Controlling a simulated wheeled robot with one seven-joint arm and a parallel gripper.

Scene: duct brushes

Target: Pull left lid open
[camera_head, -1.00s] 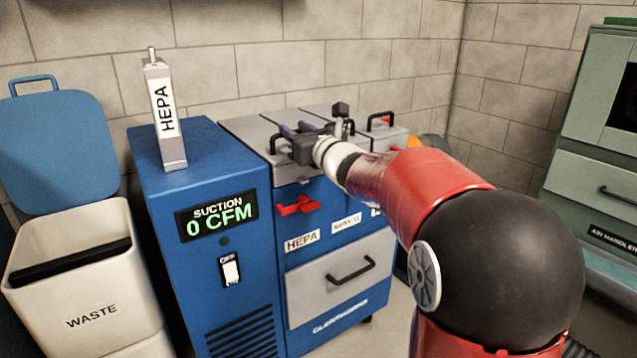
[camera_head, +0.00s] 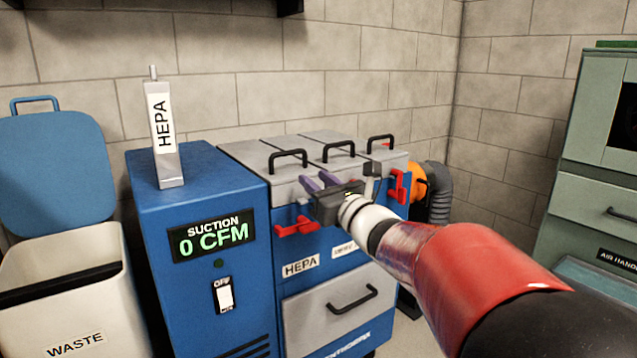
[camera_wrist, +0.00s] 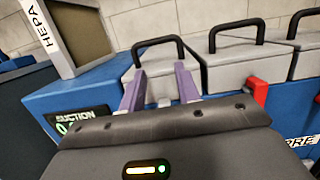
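The left lid (camera_head: 262,166) is a grey lid with a black bar handle (camera_head: 289,158) on top of the blue cabinet. It lies closed. My gripper (camera_head: 318,182) is at the front edge of the lids, in front of and to the right of this handle, and holds nothing. In the wrist view, the two purple fingers of my gripper (camera_wrist: 160,75) are spread apart. The left lid's handle (camera_wrist: 158,42) shows beyond the fingertips, apart from them. A red latch (camera_head: 297,228) sits on the cabinet front below the left lid.
Two more lids with black handles (camera_head: 339,148) lie to the right. A red latch (camera_head: 398,187) is at the right front. A white HEPA filter (camera_head: 164,135) stands on the blue suction unit (camera_head: 217,180). An open waste bin (camera_head: 70,290) is at the left.

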